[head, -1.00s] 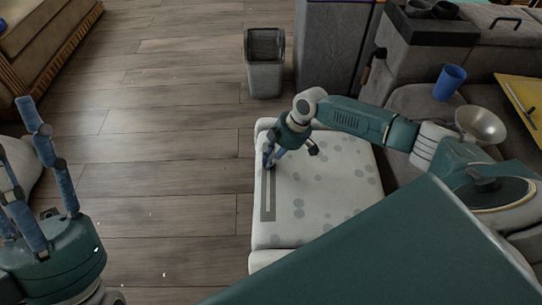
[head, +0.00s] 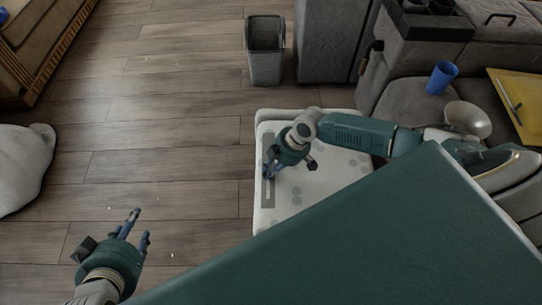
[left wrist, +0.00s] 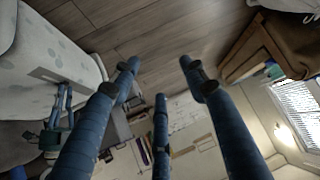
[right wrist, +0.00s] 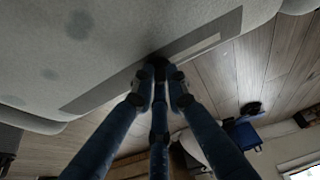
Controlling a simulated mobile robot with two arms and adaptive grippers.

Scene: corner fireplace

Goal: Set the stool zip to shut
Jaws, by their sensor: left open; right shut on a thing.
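The stool (head: 325,178) is a pale padded block with grey spots. Its zip (head: 268,197) is a straight grey strip along the left part of the top. It also shows in the right wrist view (right wrist: 207,42) and the left wrist view (left wrist: 48,74). My right gripper (head: 268,172) is shut at the strip, partway along it, on the small zip pull, which the fingers mostly hide. In the right wrist view the fingertips meet at a dark spot on the strip. My left gripper (head: 126,230) is open and empty, left of the stool and apart from it.
A grey bin (head: 265,52) stands on the floor behind the stool. A grey sofa at the right holds a blue cup (head: 441,76), a metal bowl (head: 468,118) and a yellow board (head: 515,98). A pale cushion-like thing (head: 22,165) lies at the left. The wooden floor between is clear.

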